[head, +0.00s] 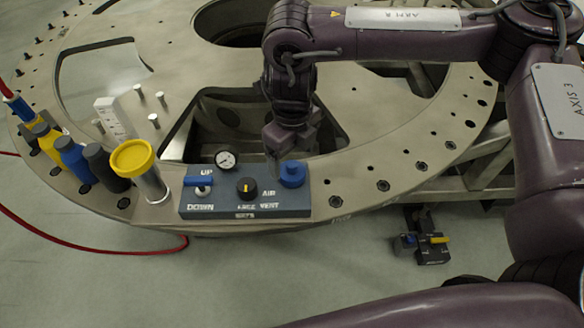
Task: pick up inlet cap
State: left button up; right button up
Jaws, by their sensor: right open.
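A round blue cap (292,176), which looks like the inlet cap, sits on the right end of the grey control box (222,205), beside the word AIR. My right gripper (276,163) points down just behind and to the left of the cap. It is open, and its fingertips are small and dark in the picture. I cannot tell whether a finger touches the cap; nothing shows held. My left gripper is not in view.
The box also carries a blue lever (199,182), a black knob (246,188) and a pressure gauge (225,160). A yellow-topped cylinder (133,158) stands left of it. The turret plate (390,140) has large openings. A small dark device (430,250) lies on the floor at right.

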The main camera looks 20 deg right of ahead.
aim_at(292, 164)
jog(key=f, duration=0.2)
jog(key=f+p, duration=0.1)
jog(key=shift+w+f, duration=0.25)
jog(key=shift+f, duration=0.25)
jog(key=shift+s, duration=0.1)
jog(key=shift+c, duration=1.1)
jog(key=c, duration=0.7)
jog(key=shift+c, duration=0.2)
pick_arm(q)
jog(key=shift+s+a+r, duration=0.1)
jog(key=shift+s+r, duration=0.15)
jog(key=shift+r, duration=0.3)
pick_arm(e)
jog(key=shift+r, duration=0.2)
